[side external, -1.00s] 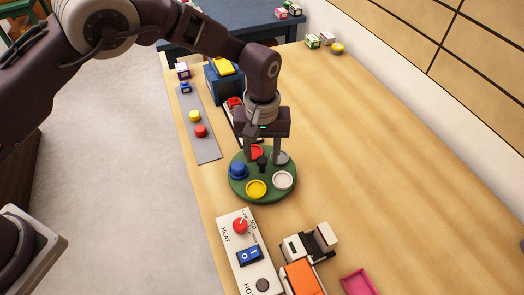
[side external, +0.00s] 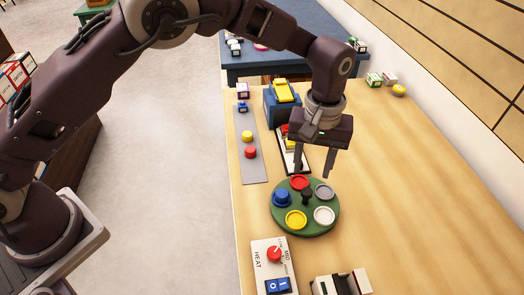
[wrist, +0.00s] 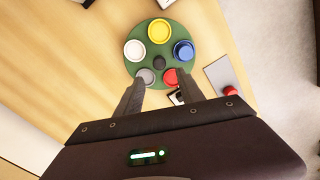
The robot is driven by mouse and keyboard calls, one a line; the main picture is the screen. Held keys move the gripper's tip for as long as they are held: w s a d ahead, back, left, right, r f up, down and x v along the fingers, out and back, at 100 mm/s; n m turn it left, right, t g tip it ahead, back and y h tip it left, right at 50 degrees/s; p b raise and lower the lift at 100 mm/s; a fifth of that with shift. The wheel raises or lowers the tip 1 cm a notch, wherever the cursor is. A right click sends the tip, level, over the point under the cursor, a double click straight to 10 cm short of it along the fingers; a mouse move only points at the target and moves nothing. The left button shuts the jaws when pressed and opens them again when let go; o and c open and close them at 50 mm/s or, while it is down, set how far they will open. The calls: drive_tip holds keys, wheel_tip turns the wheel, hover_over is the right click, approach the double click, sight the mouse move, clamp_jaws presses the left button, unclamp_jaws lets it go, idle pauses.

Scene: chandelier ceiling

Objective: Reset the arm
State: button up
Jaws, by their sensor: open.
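My gripper (side external: 313,174) is open and empty. Its fingers point down, above the far edge of a round green board (side external: 305,228). The board carries coloured round pads: red (side external: 300,182), grey (side external: 324,192), white (side external: 324,215) and yellow (side external: 296,219). A blue knob-like piece (side external: 282,198) sits at its left and a black knob (side external: 306,196) stands at its middle. In the wrist view the open fingertips (wrist: 160,82) show near the grey and red pads, with nothing between them.
A grey strip (side external: 252,170) with yellow and red buttons lies left. A blue box (side external: 283,108) with a yellow top stands behind. A HEAT panel (side external: 262,262) with a red knob and blue switch is in front. The table's right side (side external: 420,190) is largely clear.

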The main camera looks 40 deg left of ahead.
drive_tip(key=s+a+r+m+t+h, duration=0.1)
drive_tip(key=s+a+r, duration=0.2)
drive_tip(key=a+r, duration=0.5)
drive_tip(key=s+a+r+t, duration=0.1)
drive_tip(key=s+a+r, duration=0.35)
drive_tip(key=r, duration=0.55)
drive_tip(key=s+a+m+t, duration=0.1)
drive_tip(key=s+a, duration=0.2)
drive_tip(key=s, duration=0.3)
drive_tip(key=s+a+r+m+t, duration=0.1)
drive_tip(key=s+a, duration=0.3)
drive_tip(key=s, duration=0.3)
drive_tip(key=s+a+m+t+y, duration=0.1)
drive_tip(key=s+a, duration=0.3)
drive_tip(key=s, duration=0.3)
drive_tip(key=shift+s+r+m+t, duration=0.15)
drive_tip(key=shift+r+m+t, duration=0.05)
drive_tip(key=shift+m+t, duration=0.1)
drive_tip(key=shift+o, duration=1)
